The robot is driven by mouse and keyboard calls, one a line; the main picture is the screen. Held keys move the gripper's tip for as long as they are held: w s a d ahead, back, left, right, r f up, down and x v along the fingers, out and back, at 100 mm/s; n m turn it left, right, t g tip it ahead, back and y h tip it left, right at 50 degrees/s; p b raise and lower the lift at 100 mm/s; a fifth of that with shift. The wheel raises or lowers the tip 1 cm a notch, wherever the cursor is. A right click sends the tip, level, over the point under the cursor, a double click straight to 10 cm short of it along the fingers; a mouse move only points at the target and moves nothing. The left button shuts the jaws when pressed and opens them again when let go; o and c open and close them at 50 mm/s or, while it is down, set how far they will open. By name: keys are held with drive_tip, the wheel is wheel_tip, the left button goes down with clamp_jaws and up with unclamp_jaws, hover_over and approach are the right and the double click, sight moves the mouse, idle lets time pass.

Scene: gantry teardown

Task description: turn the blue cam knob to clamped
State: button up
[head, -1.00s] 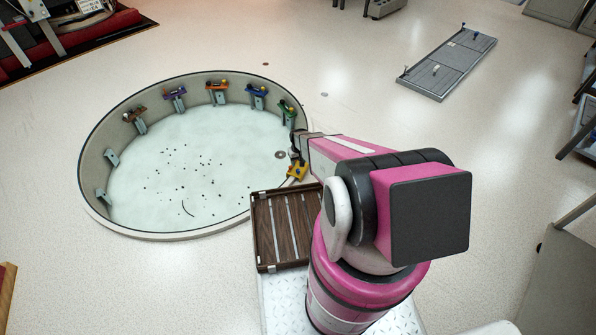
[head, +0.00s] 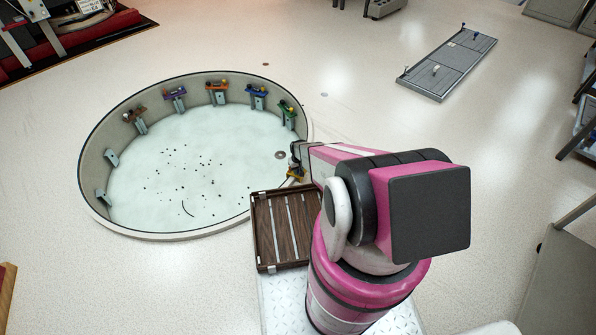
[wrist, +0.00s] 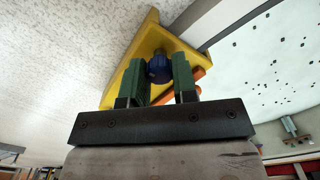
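In the wrist view the blue cam knob (wrist: 159,68) sits on a yellow wedge-shaped bracket (wrist: 150,42). My gripper (wrist: 162,72) points at it, its two green fingers apart, one on each side of the knob. I see no clear grip; whether either finger touches the knob I cannot tell. In the head view the yellow bracket (head: 295,175) shows only in part at the right rim of the round pit, behind my gripper (head: 297,160). The knob is hidden there, and its turn position is not readable.
The round pit (head: 190,225) has several coloured brackets along its far wall, among them a green one (head: 287,110). An orange bar (wrist: 190,87) lies close beside the right finger. A brown slatted tray (head: 262,232) stands near my arm. Open floor lies to the right of the pit.

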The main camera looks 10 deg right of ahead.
drive_tip(key=shift+m, duration=0.3)
drive_tip(key=m, duration=0.3)
drive_tip(key=shift+m, duration=0.4)
drive_tip(key=m, duration=0.9)
drive_tip(key=shift+m, duration=2.3)
drive_tip(key=o, duration=0.9)
